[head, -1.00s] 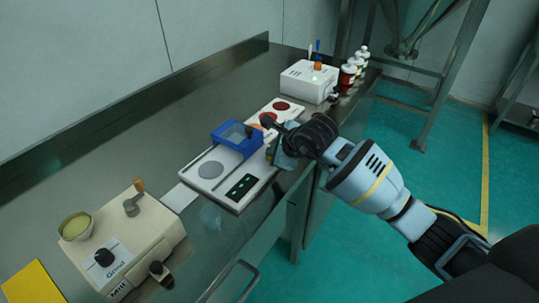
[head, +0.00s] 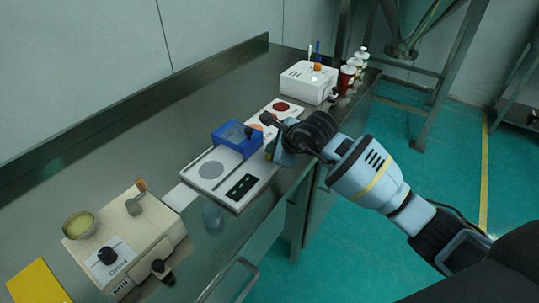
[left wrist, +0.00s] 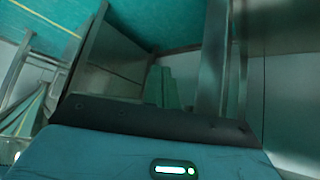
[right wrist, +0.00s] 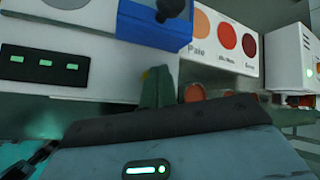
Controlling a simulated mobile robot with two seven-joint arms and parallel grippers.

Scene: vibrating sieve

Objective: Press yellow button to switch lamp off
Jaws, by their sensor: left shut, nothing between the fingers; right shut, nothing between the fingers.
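A small yellow spot (right wrist: 146,74) shows at the tip of my right gripper's fingers in the right wrist view; I cannot tell if it is the yellow button. My right gripper (right wrist: 158,86) is shut and empty, in front of the white device (right wrist: 106,78) that carries a blue box (right wrist: 130,28). In the head view my right gripper (head: 272,150) is beside that device's right edge; contact cannot be told. My left gripper (left wrist: 156,86) is shut and empty, away from the worktop items. A small green light (right wrist: 310,72) glows on a white unit (right wrist: 296,48); no clear lamp is identifiable.
A colour card (right wrist: 227,40) with round samples lies behind the device. The white unit (head: 307,84) and several bottles (head: 350,74) stand at the far end. A beige mill (head: 130,248) and a yellow sheet (head: 38,283) are at the near left.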

